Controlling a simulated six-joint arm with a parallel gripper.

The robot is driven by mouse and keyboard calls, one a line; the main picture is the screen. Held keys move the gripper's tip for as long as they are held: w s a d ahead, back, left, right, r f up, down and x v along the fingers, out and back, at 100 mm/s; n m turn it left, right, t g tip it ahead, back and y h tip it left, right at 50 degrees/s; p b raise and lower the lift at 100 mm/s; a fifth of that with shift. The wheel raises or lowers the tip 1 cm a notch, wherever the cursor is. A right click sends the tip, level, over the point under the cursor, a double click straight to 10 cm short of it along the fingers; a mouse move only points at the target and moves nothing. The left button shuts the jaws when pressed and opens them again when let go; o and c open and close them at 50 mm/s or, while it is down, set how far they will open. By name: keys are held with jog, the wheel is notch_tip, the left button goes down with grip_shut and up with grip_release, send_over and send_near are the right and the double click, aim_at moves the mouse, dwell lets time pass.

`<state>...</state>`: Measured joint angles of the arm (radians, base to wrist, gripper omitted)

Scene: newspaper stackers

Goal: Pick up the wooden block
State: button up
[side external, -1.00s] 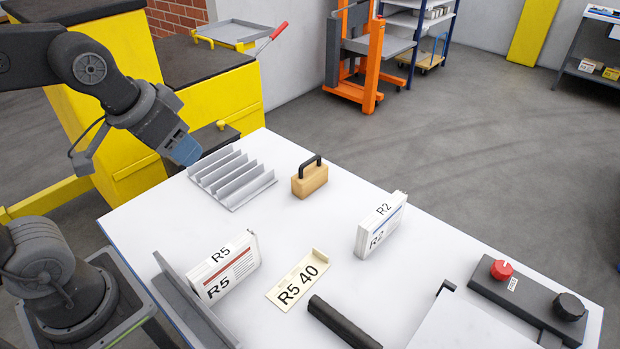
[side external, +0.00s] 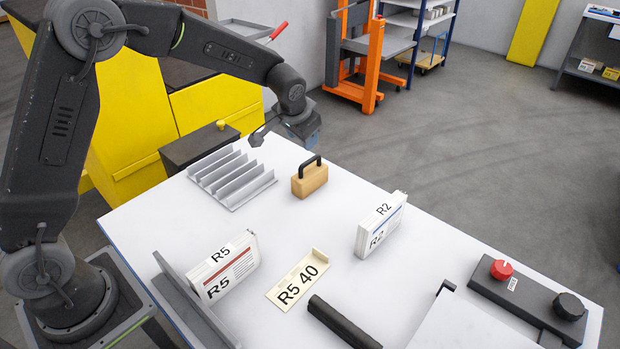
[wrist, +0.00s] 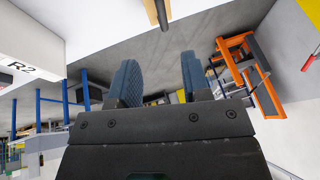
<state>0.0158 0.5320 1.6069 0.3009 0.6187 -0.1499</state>
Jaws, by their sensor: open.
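The wooden block (side external: 309,181) stands upright on the white table, a tan block with a black handle on top. It is near the table's far edge, just right of the grey slotted rack. My gripper (side external: 312,135) is above and behind the block in the side view, apart from it. In the wrist view my gripper (wrist: 160,78) shows two blue fingers spread apart with nothing between them. Part of a tan piece with a dark bar (wrist: 158,10) shows at the top edge of the wrist view.
The grey slotted rack (side external: 232,180) is left of the block. The R2 stack (side external: 381,226) and R5 stack (side external: 230,268) stand nearer, with an R5 40 card (side external: 297,278) between them. A red-knobbed control box (side external: 528,300) is at right. The table around the block is clear.

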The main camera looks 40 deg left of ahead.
aim_at(310, 160)
jog(key=x, duration=0.8)
jog(key=shift+w+f, duration=0.1)
jog(key=shift+f, duration=0.1)
jog(key=shift+x, duration=2.55)
jog(key=shift+w+a+r, duration=0.1)
jog(key=shift+w+a, duration=0.05)
grip_shut()
